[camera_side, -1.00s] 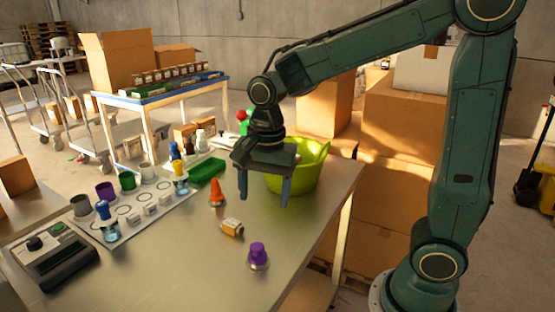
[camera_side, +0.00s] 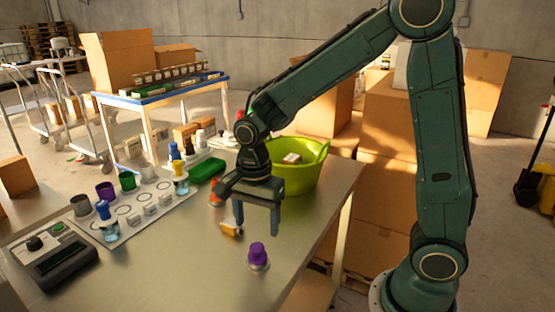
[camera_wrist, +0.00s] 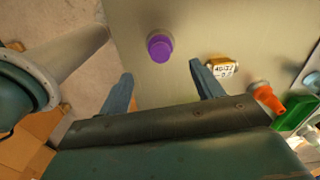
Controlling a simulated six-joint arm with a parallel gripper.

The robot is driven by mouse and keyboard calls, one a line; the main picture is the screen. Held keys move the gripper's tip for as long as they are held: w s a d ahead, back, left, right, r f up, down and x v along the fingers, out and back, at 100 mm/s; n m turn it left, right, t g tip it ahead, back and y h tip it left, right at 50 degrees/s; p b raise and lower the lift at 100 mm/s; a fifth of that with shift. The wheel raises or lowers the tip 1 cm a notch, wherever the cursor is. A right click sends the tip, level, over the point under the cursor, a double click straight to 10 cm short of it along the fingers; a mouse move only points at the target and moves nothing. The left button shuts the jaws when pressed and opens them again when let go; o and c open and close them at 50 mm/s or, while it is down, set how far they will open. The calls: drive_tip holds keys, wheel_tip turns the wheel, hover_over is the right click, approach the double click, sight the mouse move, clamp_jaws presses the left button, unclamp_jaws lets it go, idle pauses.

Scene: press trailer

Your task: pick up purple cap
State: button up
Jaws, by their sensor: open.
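The purple cap (camera_side: 258,252) stands upright on the metal table, near its front right edge, on a pale base. It also shows from above in the wrist view (camera_wrist: 160,47), beyond the fingertips and between their lines. My gripper (camera_side: 257,233) is open and empty, with its fingers pointing down. In the side view its fingers appear just behind and above the cap, apart from it. In the wrist view the two fingers (camera_wrist: 161,72) are spread wide.
A small labelled bottle (camera_side: 231,228) lies close to my gripper, with an orange cone-shaped piece (camera_side: 215,193) behind it. A green bowl (camera_side: 297,178) stands at the back right. A cup tray (camera_side: 130,235) and a dark device (camera_side: 52,262) are left. The table in front is clear.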

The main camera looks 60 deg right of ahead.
sight(257, 246)
drive_tip(key=shift+f, duration=1.65)
drive_tip(key=shift+f, duration=0.1)
drive_tip(key=shift+a+f, duration=0.1)
drive_tip(key=shift+f, duration=2.4)
drive_tip(key=c, duration=1.2)
